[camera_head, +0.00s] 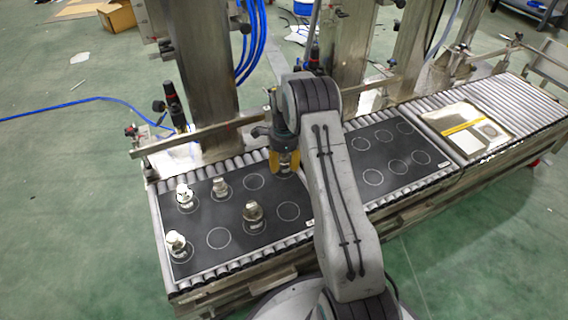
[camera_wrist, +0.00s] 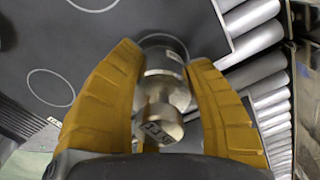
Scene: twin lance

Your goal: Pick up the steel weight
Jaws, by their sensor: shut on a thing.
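My gripper (camera_head: 285,162) is over the back right part of the left black mat (camera_head: 232,260). In the wrist view its two yellow fingers (camera_wrist: 163,62) close around a steel weight (camera_wrist: 160,98). This weight has a round knob with a small label, a narrow neck and a wider body. It is near a printed circle; I cannot tell whether it touches the mat. In the head view, my gripper mostly hides it. Other metal weights stand on the left mat: a bright one (camera_head: 184,197), a greyer one (camera_head: 221,188), another grey one (camera_head: 253,213) and a bright one (camera_head: 176,244).
The mats lie on a roller conveyor (camera_head: 525,100). A right black mat (camera_head: 400,190) shows only empty circles. A flat panel with a yellow stripe (camera_head: 465,128) lies farther right. Steel posts (camera_head: 200,70) and a rail (camera_head: 215,132) stand behind the left mat.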

